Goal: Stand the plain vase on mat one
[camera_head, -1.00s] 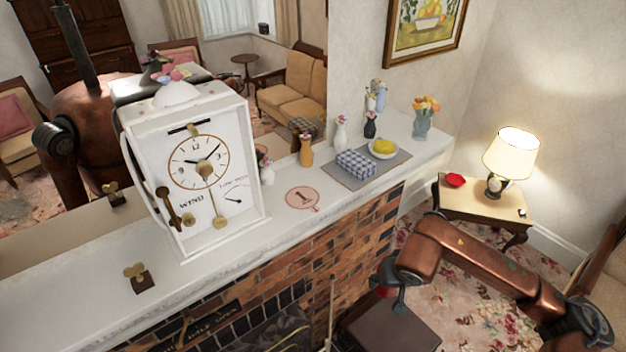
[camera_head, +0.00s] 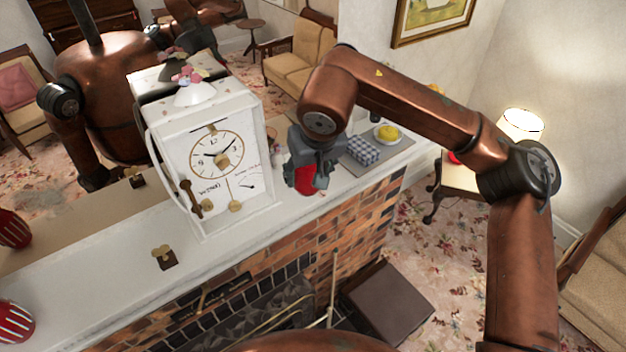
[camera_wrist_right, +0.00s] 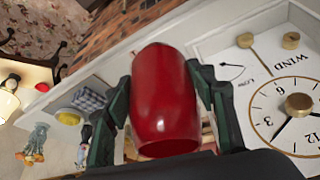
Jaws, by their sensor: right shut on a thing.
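The plain vase (camera_head: 305,178) is glossy red without stripes. My right gripper (camera_head: 309,174) is shut on it, over the mantel just right of the clock. In the right wrist view the vase (camera_wrist_right: 165,95) sits between the two dark fingers (camera_wrist_right: 165,110). It looks roughly upright in the head view, and I cannot tell whether its base touches the surface. Mat one is hidden behind the vase and gripper in the head view, and I cannot make it out clearly in the wrist view. My left gripper is not in view.
The white clock (camera_head: 210,165) stands close left of my right gripper. A blue checked box (camera_head: 362,151) and a yellow item (camera_head: 386,132) sit to the right. A red vase with white stripes (camera_head: 14,322) and a brass key (camera_head: 163,256) are on the left mantel (camera_head: 100,285).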

